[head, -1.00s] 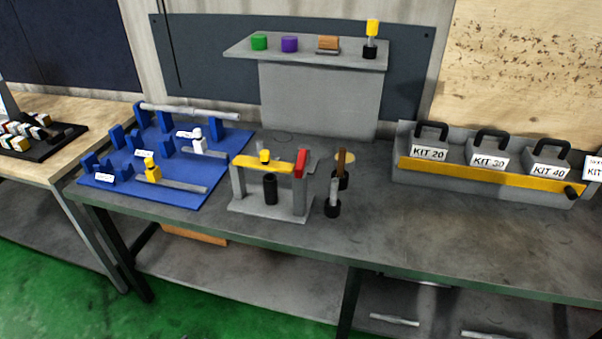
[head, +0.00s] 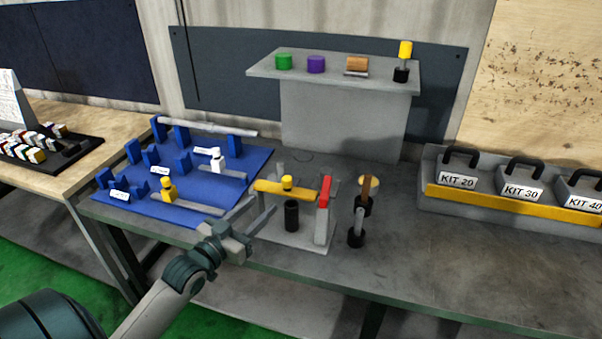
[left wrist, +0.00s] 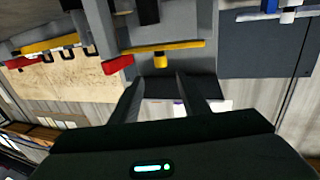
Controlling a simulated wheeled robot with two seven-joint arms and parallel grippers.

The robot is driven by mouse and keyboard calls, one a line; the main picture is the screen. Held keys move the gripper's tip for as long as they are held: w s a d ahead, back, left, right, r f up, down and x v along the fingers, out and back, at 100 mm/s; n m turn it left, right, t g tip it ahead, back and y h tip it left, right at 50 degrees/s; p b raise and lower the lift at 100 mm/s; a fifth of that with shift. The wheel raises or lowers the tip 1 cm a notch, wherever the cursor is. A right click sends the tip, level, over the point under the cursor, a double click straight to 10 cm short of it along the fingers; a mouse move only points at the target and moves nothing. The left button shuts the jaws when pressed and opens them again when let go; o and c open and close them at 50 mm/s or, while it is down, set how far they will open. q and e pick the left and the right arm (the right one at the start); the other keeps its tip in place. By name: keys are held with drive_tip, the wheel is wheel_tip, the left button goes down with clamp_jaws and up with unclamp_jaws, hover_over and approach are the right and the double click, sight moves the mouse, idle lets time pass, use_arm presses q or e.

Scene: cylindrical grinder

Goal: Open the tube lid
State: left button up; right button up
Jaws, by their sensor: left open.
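No part is clearly marked as a tube lid. A grey stand (head: 325,231) holds a yellow bar (head: 268,187) with a yellow knob (head: 287,182) on top. A black cylinder (head: 292,216) stands under the bar, and a red block (head: 325,191) is at its right end. My left gripper (head: 265,203) is open and empty, just left of the stand at the table's front. In the left wrist view, the yellow bar (left wrist: 190,46) and knob (left wrist: 160,62) appear beyond the open fingers (left wrist: 160,78). My right gripper is not in view.
A blue mat (head: 150,208) with blue supports lies to the left. A grey raised shelf (head: 340,71) is behind, and a rack (head: 520,198) of KIT boxes is at right. Bare table lies between.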

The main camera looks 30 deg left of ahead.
sight(285, 185)
use_arm(q)
drive_tip(key=w+p, duration=0.4)
drive_tip(key=w, duration=1.3)
drive_tip(key=shift+w+d+p, duration=0.15)
drive_tip(key=shift+w+p, duration=0.05)
drive_tip(key=shift+p, duration=0.2)
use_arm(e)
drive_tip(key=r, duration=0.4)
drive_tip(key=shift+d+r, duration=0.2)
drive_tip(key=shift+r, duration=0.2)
use_arm(q)
drive_tip(key=shift+f, duration=0.1)
drive_tip(key=c, duration=1)
clamp_jaws()
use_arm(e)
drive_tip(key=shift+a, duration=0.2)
